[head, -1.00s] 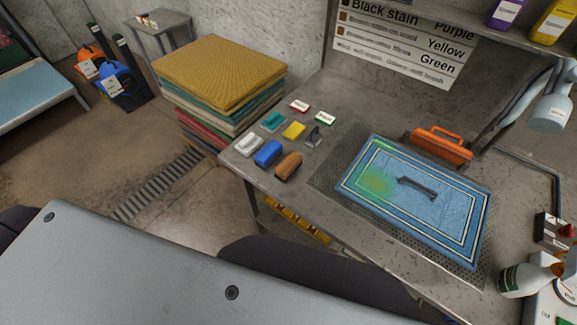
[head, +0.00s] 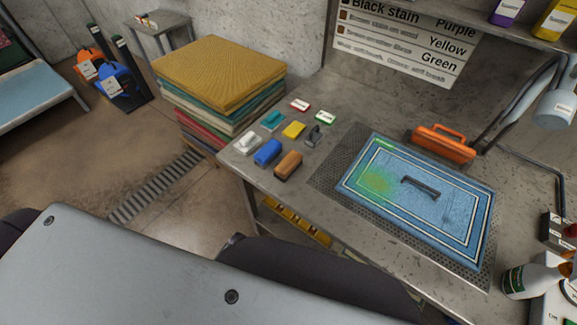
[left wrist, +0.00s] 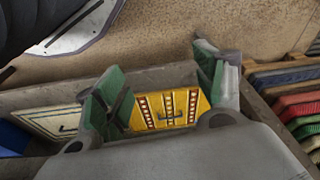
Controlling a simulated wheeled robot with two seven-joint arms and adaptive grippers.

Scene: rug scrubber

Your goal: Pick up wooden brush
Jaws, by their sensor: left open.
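The wooden brush (head: 288,165) is brown and lies on the metal workbench (head: 262,188), near its front left corner. A blue brush (head: 267,152) lies just left of it. My left gripper (left wrist: 158,95) shows in the left wrist view with its two green-padded fingers wide apart and nothing between them. Behind the fingers are a yellow patterned rug (left wrist: 165,107) and the shelf under the bench. The brush is not seen in that view. In the head view the left gripper is not clearly seen, and my right gripper does not show.
A blue rug (head: 400,220) with a black handle-like piece lies on a perforated mat. An orange tool (head: 443,143) stands behind it. Small sponges and cards lie behind the brush. A stack of folded rugs (head: 220,75) stands left of the bench. A spray bottle (head: 530,278) stands at right.

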